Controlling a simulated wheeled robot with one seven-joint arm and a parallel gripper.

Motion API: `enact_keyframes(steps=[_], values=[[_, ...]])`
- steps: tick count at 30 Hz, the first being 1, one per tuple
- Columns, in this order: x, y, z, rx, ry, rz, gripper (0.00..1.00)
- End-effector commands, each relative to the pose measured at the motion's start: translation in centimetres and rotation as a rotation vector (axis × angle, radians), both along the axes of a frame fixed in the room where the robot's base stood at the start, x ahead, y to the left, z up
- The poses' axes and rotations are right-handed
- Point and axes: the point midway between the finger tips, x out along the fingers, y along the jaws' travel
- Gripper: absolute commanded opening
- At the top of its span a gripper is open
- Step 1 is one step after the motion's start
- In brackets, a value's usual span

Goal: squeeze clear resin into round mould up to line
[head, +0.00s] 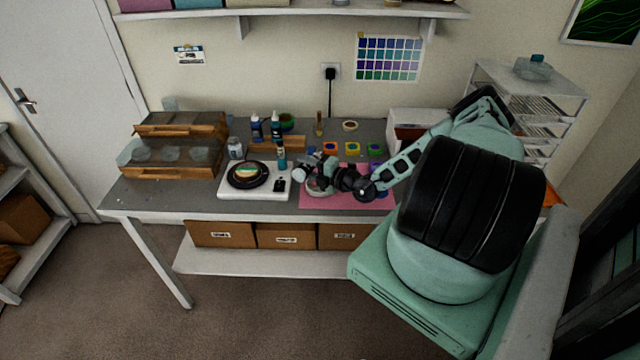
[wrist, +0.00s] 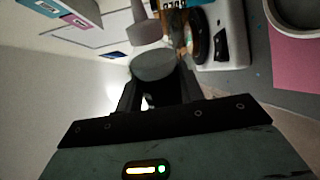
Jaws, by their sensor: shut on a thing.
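My gripper (head: 303,171) is over the table, at the right edge of the white scale-like slab. A black round mould (head: 234,182) with a cream and green inside lies on the white slab (head: 226,192), left of the gripper. It also shows in the wrist view (wrist: 198,38), cut off by other things. The fill line and resin level are too small to tell. The container is apart from the mould.
A pale round dish (head: 318,190) lies on the pink mat (head: 345,200) below my gripper. Small bottles (head: 256,130) stand behind the slab, and one teal-labelled bottle (head: 281,159) is close left of the gripper. A wooden-framed case (head: 175,172) fills the table's left.

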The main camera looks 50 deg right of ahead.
Motion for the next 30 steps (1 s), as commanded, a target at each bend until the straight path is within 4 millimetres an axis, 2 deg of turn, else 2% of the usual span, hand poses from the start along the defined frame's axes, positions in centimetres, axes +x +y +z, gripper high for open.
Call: enact_keyframes(steps=[15, 26, 30], values=[[0.0, 0.0, 1.5, -0.543, -0.102, 0.0, 0.21], [0.0, 0.0, 1.6, -0.59, -0.111, 0.0, 0.21], [0.0, 0.1, 1.9, -0.7, -0.131, 0.001, 0.21]])
